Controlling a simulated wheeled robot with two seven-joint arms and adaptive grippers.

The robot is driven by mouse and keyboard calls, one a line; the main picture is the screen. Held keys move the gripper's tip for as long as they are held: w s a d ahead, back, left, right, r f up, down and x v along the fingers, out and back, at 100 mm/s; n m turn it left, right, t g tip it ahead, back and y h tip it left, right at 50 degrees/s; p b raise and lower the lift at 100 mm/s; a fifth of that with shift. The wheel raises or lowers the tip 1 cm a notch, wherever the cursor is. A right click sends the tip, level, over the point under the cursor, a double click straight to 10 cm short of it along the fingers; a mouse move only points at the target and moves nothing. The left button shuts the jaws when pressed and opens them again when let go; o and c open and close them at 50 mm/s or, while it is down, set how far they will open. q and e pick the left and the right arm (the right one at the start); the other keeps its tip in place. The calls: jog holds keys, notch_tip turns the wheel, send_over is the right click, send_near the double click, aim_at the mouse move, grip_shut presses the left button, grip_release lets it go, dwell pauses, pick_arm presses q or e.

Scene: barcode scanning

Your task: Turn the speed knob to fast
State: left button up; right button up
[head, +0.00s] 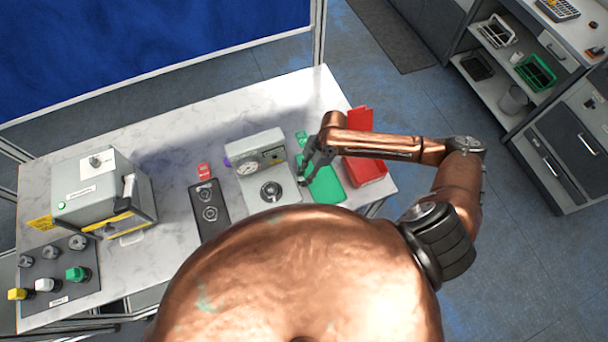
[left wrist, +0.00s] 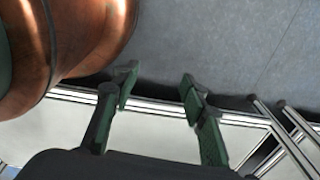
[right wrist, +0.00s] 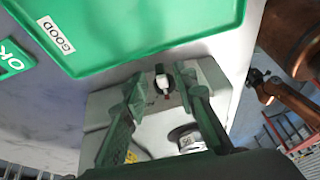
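A grey device (head: 258,143) with a gauge (head: 247,169) and a round dark knob (head: 270,191) on its face stands at the table's middle right. I cannot read a speed label on it. My right gripper (head: 303,176) is at the device's right edge, beside the knob. In the right wrist view my right gripper (right wrist: 162,90) is open and empty, with a small black-and-white part (right wrist: 162,82) of the device between its fingertips; whether they touch is unclear. My left gripper (left wrist: 157,88) is open and empty, outside the head view.
A black panel with two knobs (head: 209,204) lies left of the device. A grey box (head: 100,185) and a button panel (head: 50,271) stand at the left. A table edge (left wrist: 150,112) runs below my left gripper.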

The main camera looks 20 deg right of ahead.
jog(key=shift+s+a+f, duration=0.1)
jog(key=shift+f, duration=0.05)
grip_shut()
pick_arm(q)
jog(key=shift+w+r, duration=0.1)
jog(key=shift+w, duration=0.35)
